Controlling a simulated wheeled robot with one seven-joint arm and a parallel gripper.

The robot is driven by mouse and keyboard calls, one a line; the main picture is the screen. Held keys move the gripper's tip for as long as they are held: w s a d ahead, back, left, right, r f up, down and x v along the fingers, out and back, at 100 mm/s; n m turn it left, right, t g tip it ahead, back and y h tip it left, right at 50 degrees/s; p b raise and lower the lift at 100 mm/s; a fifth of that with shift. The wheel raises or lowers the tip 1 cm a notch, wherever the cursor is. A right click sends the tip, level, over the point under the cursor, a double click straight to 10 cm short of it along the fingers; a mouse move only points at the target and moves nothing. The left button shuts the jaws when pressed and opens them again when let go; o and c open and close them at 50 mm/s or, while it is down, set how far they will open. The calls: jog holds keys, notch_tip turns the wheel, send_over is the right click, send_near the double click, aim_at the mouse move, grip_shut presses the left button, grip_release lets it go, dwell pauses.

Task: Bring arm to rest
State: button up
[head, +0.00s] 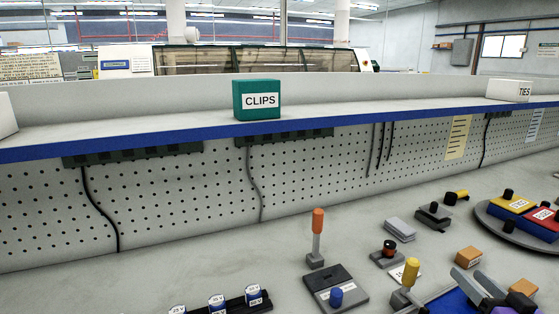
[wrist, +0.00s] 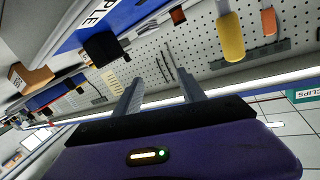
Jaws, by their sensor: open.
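My gripper (head: 474,275) shows at the lower right of the head view, its two grey fingers apart above the bench. In the wrist view my gripper (wrist: 158,88) is open, with only pegboard and dark cables seen between the fingers, so it holds nothing. Its purple body fills the lower part of that view, which is tilted. A yellow-handled tool (head: 411,273) stands just left of my gripper in the head view. The rest of my arm is out of frame.
An orange-handled tool (head: 318,222), a dark grey device (head: 336,288), an orange block (head: 468,256) and a round turntable (head: 490,222) with labelled bins stand on the bench. A blue-edged shelf (head: 180,134) above carries a green CLIPS box (head: 257,98). The bench's left middle is clear.

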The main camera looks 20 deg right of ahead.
jog(key=s+a+f+m+h, duration=0.1)
jog(key=s+a+f+m+g+h, duration=0.1)
jog(key=a, duration=0.1)
jog(key=shift+s+a+f+p, duration=0.15)
jog(key=shift+a+f+p, duration=0.15)
jog(key=shift+f, duration=0.1)
jog(key=shift+h, duration=0.8)
jog(key=s+a, duration=0.1)
jog(key=a, duration=0.1)
jog(key=s+a+f, duration=0.1)
jog(key=s+a, duration=0.1)
jog(key=a, duration=0.1)
jog(key=s+a+p, duration=0.1)
jog(key=a, duration=0.1)
jog(key=shift+s+a+f, duration=0.15)
jog(key=shift+s+a, duration=0.15)
jog(key=shift+a, duration=0.05)
jog(key=s+a+r+n+y+p, duration=0.1)
jog(key=s+a+n+y, duration=0.3)
jog(key=s+a, duration=0.5)
jog(key=s+a+r+n+y+p, duration=0.1)
jog(key=s+a+n+y+p, duration=0.2)
jog(key=s+a, duration=0.7)
jog(key=a+n+y, duration=0.1)
jog(key=a, duration=0.4)
jog(key=shift+a+g+y, duration=0.2)
jog(key=shift+g+y, duration=0.1)
